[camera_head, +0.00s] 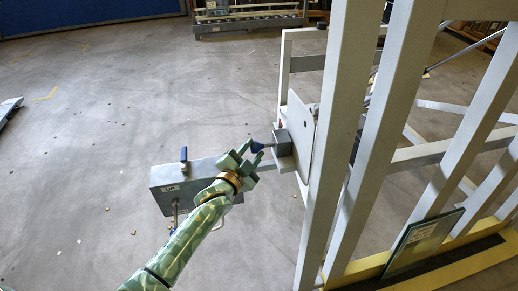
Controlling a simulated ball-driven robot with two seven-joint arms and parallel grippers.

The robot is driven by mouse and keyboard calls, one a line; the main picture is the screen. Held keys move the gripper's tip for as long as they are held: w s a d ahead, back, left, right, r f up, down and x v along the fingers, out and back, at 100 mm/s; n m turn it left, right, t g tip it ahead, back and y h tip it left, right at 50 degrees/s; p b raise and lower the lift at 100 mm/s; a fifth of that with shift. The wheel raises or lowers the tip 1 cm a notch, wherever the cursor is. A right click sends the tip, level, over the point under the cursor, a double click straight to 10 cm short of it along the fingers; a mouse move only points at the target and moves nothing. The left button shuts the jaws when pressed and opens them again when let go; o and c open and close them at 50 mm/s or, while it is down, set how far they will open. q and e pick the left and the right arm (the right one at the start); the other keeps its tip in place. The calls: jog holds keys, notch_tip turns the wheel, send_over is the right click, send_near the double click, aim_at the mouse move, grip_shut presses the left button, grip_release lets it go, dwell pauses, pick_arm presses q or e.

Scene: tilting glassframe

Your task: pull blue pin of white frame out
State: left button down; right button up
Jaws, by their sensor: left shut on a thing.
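The white frame (343,130) stands at the right, with several upright and slanted bars. The blue pin (257,146) points left out of a grey block (283,143) on the frame's side, its blue knob outermost. My left gripper (246,155) reaches it from the lower left and is shut at the knob, with a finger on its left side. Part of the knob still shows past the fingers. How far the pin's shaft sits in the block is hidden. My right gripper is not in the view.
A grey box (170,188) with a label and a blue-topped lever (184,155) stands left of my gripper. A glass pane (422,240) leans at the lower right near a yellow-and-black edge (450,262). The floor to the left is mostly clear.

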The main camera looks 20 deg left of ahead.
pick_arm(q)
jog(key=shift+a+f, duration=0.1)
jog(key=shift+f, duration=0.05)
jog(key=c, duration=1.3)
grip_release()
jog(key=shift+s+a, duration=0.1)
jog(key=shift+o, duration=0.2)
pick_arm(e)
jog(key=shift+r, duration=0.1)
pick_arm(q)
jog(key=shift+s, duration=0.25)
jog(key=s+a+p, duration=0.1)
jog(key=s+p, duration=0.4)
jog(key=s, duration=1.1)
jog(key=shift+a+p, duration=0.4)
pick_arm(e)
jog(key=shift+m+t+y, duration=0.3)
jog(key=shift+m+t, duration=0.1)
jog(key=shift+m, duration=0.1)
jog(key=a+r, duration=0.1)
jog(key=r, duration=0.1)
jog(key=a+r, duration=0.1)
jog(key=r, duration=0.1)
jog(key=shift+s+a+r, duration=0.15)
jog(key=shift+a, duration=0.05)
pick_arm(q)
jog(key=shift+w, duration=0.1)
